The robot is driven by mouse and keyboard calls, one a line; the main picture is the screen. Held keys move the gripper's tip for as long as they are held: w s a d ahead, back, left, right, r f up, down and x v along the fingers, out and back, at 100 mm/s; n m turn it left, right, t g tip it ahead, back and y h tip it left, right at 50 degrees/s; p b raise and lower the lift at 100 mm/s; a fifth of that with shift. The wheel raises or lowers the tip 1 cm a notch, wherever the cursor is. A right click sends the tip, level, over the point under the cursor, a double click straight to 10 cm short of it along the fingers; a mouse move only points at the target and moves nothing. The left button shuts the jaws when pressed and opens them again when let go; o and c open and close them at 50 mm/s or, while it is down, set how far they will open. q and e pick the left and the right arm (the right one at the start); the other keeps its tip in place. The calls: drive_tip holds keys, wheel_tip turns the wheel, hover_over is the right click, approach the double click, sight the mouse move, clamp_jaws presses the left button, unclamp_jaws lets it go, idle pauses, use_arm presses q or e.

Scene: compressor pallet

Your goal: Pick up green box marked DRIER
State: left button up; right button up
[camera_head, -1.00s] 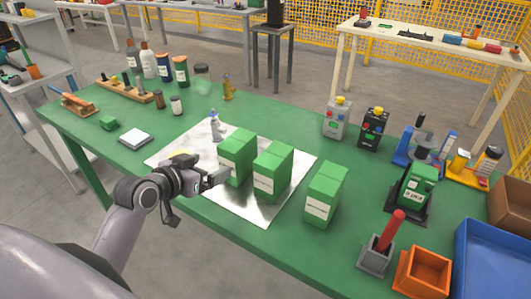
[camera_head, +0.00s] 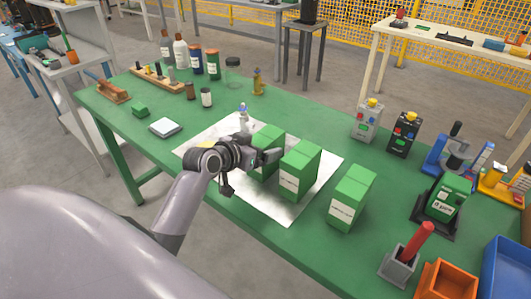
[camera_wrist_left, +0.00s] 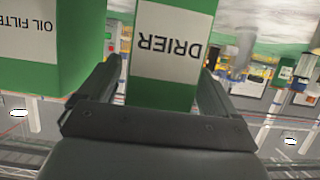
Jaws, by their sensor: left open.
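The green box marked DRIER (camera_wrist_left: 165,45) shows upside down in the left wrist view, its white label facing my left gripper (camera_wrist_left: 158,75). That gripper is open, with one finger on each side of the box; I cannot tell whether they touch it. In the head view the DRIER box (camera_head: 267,136) is the leftmost of three green boxes, upright on a shiny metal sheet (camera_head: 212,138). My left gripper (camera_head: 272,156) hides much of its front. A second green box, marked OIL FILTER (camera_wrist_left: 30,45), stands close beside it. It is the middle box (camera_head: 298,170) in the head view.
A third green box (camera_head: 350,198) stands on the green table (camera_head: 290,232) further right. A small bottle (camera_head: 243,118) stands just behind the DRIER box. The table's front edge is clear.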

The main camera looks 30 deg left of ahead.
use_arm(q)
drive_tip(key=shift+w+f, duration=0.1)
drive_tip(key=shift+w, duration=0.1)
drive_tip(key=c, duration=1.2)
drive_tip(key=shift+c, duration=0.2)
drive_tip(key=shift+r, duration=0.2)
